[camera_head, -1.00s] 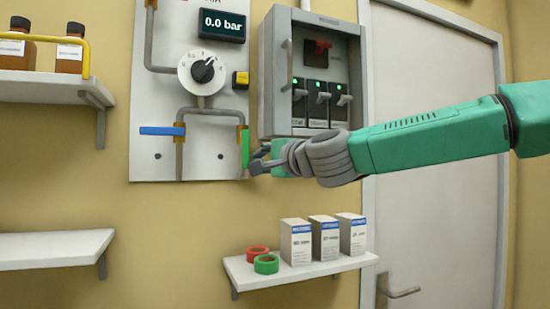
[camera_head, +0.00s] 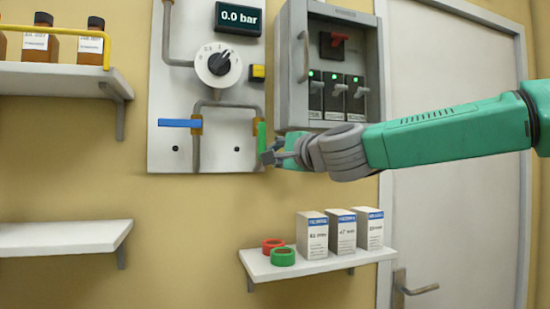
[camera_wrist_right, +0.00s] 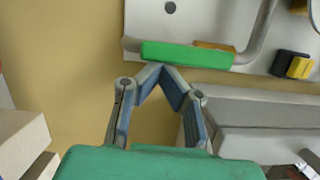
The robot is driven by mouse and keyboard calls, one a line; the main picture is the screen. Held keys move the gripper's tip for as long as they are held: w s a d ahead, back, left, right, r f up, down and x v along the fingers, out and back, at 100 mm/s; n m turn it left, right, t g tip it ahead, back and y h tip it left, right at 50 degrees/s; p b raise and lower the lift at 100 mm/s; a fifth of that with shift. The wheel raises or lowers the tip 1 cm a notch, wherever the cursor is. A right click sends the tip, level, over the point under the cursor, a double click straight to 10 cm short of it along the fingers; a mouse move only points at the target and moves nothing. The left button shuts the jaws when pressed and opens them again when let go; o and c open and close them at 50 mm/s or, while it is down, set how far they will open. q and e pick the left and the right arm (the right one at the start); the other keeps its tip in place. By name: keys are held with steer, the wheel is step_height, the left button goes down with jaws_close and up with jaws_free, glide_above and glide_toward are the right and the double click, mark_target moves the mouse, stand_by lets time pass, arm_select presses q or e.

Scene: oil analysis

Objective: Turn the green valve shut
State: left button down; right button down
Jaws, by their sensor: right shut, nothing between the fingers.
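The green valve handle (camera_head: 261,136) is an upright lever on the right-hand pipe of the white panel. In the right wrist view the green handle (camera_wrist_right: 187,54) lies crosswise just beyond my fingertips. My right gripper (camera_head: 267,158) is at the lower end of the handle. In the right wrist view the fingertips of my right gripper (camera_wrist_right: 160,72) meet, with nothing between them. They are close below the handle; I cannot tell if they touch it. My left gripper is not in view.
A blue lever (camera_head: 180,123) lies level on the left pipe. The dial (camera_head: 218,64) and a 0.0 bar display (camera_head: 238,19) are above. A grey switch box (camera_head: 290,75) stands close right of the handle. A shelf (camera_head: 262,268) with boxes and rings is below.

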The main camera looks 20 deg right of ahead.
steer(key=a+r+m+t+h+b, duration=0.1)
steer(key=a+m+b, duration=0.1)
steer(key=m+b, duration=0.3)
steer(key=a+r+m+t+h+b, duration=0.1)
steer(key=a+m+b, duration=0.2)
steer(key=m+b, duration=0.3)
steer(key=a+r+m+t+h+b, duration=0.1)
steer(key=a+m+h+b, duration=0.1)
steer(key=m+b, duration=0.3)
steer(key=shift+s+a+m+b, duration=0.15)
steer(key=shift+a+m, duration=0.1)
steer(key=shift+m, duration=0.4)
steer(key=shift+s+a+m+b, duration=0.1)
steer(key=shift+a+m+b, duration=0.1)
steer(key=shift+m, duration=0.45)
steer(key=shift+r, duration=0.15)
